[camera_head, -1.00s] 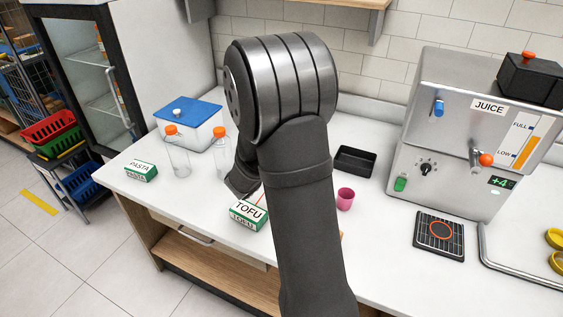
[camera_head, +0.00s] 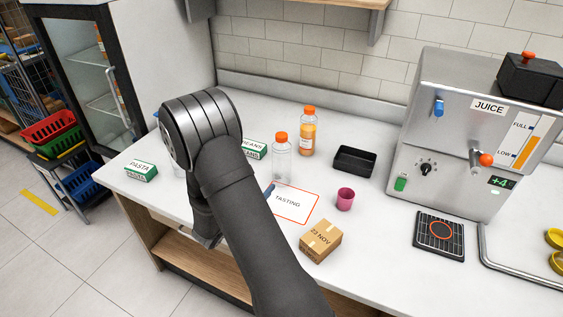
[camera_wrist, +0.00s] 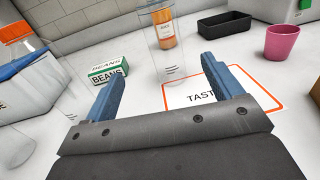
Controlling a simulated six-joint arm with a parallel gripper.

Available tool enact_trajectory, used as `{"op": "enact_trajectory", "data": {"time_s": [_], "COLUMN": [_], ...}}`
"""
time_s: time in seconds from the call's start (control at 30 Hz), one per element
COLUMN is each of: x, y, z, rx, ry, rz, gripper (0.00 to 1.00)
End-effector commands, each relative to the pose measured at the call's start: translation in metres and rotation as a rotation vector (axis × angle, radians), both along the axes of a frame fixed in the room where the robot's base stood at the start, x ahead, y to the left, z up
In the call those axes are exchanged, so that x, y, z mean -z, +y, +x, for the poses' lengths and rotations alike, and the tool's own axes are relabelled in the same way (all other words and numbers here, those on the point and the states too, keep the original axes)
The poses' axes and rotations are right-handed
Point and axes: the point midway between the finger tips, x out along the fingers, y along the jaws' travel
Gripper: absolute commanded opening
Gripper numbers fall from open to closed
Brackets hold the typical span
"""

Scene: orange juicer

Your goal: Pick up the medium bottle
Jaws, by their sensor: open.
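A clear empty bottle with an orange cap (camera_head: 282,160) stands upright by the tasting card; in the wrist view its clear body (camera_wrist: 168,62) is ahead, between my fingertips in the picture, its cap out of frame. An orange-filled bottle (camera_head: 307,135) stands behind it, also in the wrist view (camera_wrist: 164,30). Another clear bottle with an orange cap (camera_wrist: 14,38) is at the wrist view's left edge. I cannot tell for sure which is the medium one. My gripper (camera_wrist: 160,76) is open with nothing between its blue fingers; my arm mostly hides it in the head view.
A beans box (camera_wrist: 108,71) is near the left finger. The tasting card (camera_head: 296,203) lies on the counter, with a pink cup (camera_head: 345,199), black tray (camera_head: 355,161) and cardboard box (camera_head: 320,241) around it.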

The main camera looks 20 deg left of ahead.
Motion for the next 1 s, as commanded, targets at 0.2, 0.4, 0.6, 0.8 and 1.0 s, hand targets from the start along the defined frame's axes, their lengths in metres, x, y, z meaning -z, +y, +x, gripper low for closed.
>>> {"op": "enact_trajectory", "data": {"time_s": [0.2, 0.4, 0.6, 0.8, 1.0], "x": [0.000, 0.000, 0.000, 0.001, 0.007], "y": [-0.006, -0.011, -0.013, -0.014, -0.021], "z": [0.042, 0.085, 0.112, 0.121, 0.147], "rx": [0.006, 0.005, 0.002, 0.002, 0.004], "ry": [-0.001, 0.000, 0.000, 0.000, 0.000], "rz": [0.002, 0.001, 0.001, 0.000, 0.000], "gripper": [0.85, 0.85, 0.85, 0.85, 0.85]}}
